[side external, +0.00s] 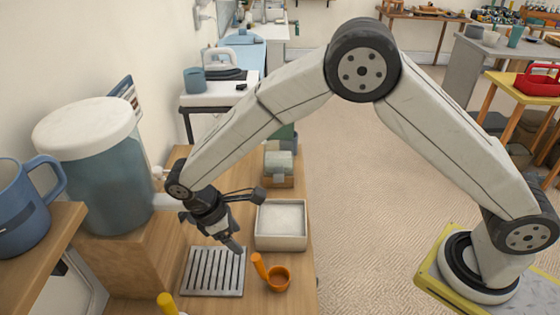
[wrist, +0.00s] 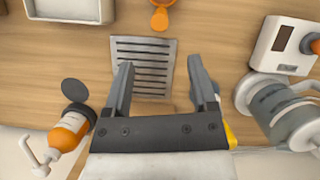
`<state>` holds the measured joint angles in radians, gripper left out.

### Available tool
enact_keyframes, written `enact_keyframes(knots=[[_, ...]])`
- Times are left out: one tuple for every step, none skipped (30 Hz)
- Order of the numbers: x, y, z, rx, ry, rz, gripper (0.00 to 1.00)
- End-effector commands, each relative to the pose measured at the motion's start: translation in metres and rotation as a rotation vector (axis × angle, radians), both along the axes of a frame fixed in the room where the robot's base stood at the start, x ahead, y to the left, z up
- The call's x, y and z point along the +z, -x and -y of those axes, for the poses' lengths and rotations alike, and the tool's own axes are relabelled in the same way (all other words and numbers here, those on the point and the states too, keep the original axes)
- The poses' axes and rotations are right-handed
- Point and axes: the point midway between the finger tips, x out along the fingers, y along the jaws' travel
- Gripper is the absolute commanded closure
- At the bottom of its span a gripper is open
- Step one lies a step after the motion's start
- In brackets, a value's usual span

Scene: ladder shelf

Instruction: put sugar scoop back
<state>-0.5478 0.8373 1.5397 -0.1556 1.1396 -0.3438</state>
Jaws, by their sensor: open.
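The orange sugar scoop (side external: 277,281) rests on the wooden counter, just in front of a square box of white sugar (side external: 260,240). Its handle rises toward the upper left. In the wrist view the scoop (wrist: 160,18) shows at the top edge, partly cut off, and the sugar box (wrist: 35,17) is at upper left, also cut off. My gripper (side external: 235,246) is open and empty above the slotted metal tray (side external: 187,288), left of the scoop. In the wrist view my gripper (wrist: 162,72) has its fingers wide apart over the tray (wrist: 172,47), with the scoop beyond them.
A large lidded canister (side external: 105,185) and a blue mug (side external: 25,215) stand left. A small container (side external: 278,165) stands behind the sugar box. The wrist view shows an orange pump bottle (wrist: 66,132) at left and a white device (wrist: 283,45) at right.

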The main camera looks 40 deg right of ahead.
Motion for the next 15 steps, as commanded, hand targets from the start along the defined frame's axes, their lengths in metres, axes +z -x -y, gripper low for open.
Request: enact_keyframes(knots=[[0.0,0.0,0.0,0.0,0.0,0.0,0.26],[0.0,0.0,0.0,0.0,0.0,0.0,0.26],[0.0,0.0,0.0,0.0,0.0,0.0,0.26],[0.0,0.0,0.0,-0.001,0.0,0.0,0.26],[0.0,0.0,0.001,-0.002,0.0,0.001,0.26],[0.001,0.0,0.001,-0.005,-0.002,0.002,0.26],[0.001,0.0,0.002,-0.008,-0.004,0.005,0.26],[0.002,0.0,0.004,-0.013,-0.005,0.007,0.26],[0.003,0.0,0.006,-0.02,-0.009,0.011,0.26],[0.004,0.0,0.008,-0.027,-0.011,0.014,0.26],[0.005,0.0,0.01,-0.036,-0.015,0.019,0.26],[0.007,0.0,0.014,-0.049,-0.021,0.027,0.26],[0.009,0.0,0.018,-0.062,-0.027,0.035,0.26],[0.011,0.0,0.021,-0.076,-0.032,0.042,0.26],[0.014,0.0,0.028,-0.1,-0.043,0.056,0.26]])
